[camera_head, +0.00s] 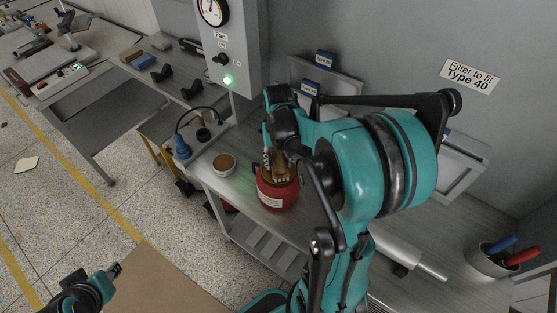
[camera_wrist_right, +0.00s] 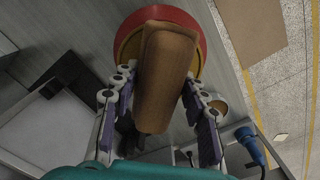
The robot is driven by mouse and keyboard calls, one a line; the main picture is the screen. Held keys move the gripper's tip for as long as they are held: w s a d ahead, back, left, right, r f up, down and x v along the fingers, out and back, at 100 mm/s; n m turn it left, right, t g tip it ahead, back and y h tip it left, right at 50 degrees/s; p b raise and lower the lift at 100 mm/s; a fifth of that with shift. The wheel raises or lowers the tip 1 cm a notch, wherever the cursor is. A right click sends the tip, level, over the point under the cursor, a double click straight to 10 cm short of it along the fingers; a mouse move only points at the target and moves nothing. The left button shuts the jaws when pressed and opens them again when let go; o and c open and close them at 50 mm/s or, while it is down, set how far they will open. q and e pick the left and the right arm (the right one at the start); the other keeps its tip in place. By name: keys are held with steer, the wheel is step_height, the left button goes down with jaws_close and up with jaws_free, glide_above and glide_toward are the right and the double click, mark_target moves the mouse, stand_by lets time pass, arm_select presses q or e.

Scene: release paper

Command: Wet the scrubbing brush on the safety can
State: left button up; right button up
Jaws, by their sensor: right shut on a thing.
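The red safety can (camera_head: 278,192) stands on the metal bench in the head view. It has a white label, and its red rim (camera_wrist_right: 192,22) and yellowish top show in the right wrist view. My right gripper (camera_wrist_right: 157,82) is shut on the brown wooden scrubbing brush (camera_wrist_right: 168,62), one finger on each side. In the head view the brush (camera_head: 281,178) is over the top of the can. The bristles are hidden, and I cannot tell if they touch the can's top. My left gripper (camera_head: 114,270) is at the lower left, away from the can; its jaws are unclear.
A blue plug with a black cable (camera_head: 182,147) lies farther left. A grey cylinder (camera_head: 405,255) and a pen cup (camera_head: 492,262) are at the right. A grey gauge box (camera_head: 232,50) stands behind.

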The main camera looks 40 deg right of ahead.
mark_target(279, 157)
steer(key=shift+f+b, duration=0.9)
steer(key=shift+f, duration=0.2)
stand_by(0.6)
steer(key=shift+r, duration=0.15)
stand_by(0.5)
step_height(279, 157, up, 7)
steer(key=p, duration=0.5)
steer(key=shift+p, duration=0.3)
steer(key=shift+s+f, duration=0.1)
steer(key=shift+f, duration=0.1)
stand_by(0.4)
